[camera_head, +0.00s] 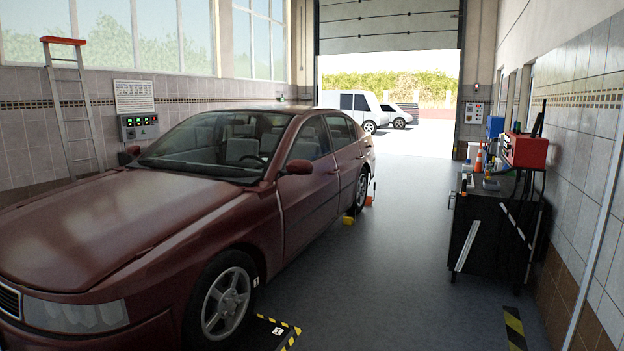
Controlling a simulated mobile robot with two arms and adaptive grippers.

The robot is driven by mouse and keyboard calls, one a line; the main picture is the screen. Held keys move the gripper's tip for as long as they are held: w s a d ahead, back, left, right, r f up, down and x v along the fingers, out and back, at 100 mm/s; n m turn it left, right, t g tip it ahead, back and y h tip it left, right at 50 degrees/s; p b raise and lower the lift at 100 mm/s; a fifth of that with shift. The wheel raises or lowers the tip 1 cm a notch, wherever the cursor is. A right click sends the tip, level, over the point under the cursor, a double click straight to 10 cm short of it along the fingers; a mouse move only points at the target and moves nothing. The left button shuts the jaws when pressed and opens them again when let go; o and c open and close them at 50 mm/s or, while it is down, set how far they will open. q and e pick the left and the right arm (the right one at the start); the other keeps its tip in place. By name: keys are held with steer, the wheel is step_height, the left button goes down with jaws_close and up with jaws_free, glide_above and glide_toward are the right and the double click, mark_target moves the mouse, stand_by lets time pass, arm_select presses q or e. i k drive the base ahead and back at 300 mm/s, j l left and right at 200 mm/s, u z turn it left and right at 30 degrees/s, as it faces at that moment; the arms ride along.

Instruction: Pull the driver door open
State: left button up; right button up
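A dark red car (130,225) stands on the left in the head view, its front toward me. A side mirror (299,167) sticks out at the front of that door's window. The door handle is too small to make out clearly. Neither of my grippers shows in this view.
A black tool cart (492,232) with a red device (525,150) on top stands by the right wall. The grey floor (400,260) between car and cart is clear. A yellow wheel chock (348,220) lies by the rear wheel. Striped floor markings (515,328) show.

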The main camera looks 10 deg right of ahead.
mark_target(307, 190)
steer(key=i+l+z, duration=0.55)
steer(key=i, duration=0.3)
steer(key=i+l+z, duration=0.1)
steer(key=i+z, duration=0.4)
steer(key=i, duration=1.25)
steer(key=i+l, duration=0.1)
steer(key=i, duration=0.8)
steer(key=i+u, duration=0.15)
steer(key=i, duration=0.75)
steer(key=i+j+u, duration=0.15)
steer(key=i+u, duration=0.35)
steer(key=i, duration=0.45)
steer(key=i+l+u, duration=0.2)
steer(key=i+u, duration=0.3)
steer(key=i, duration=0.5)
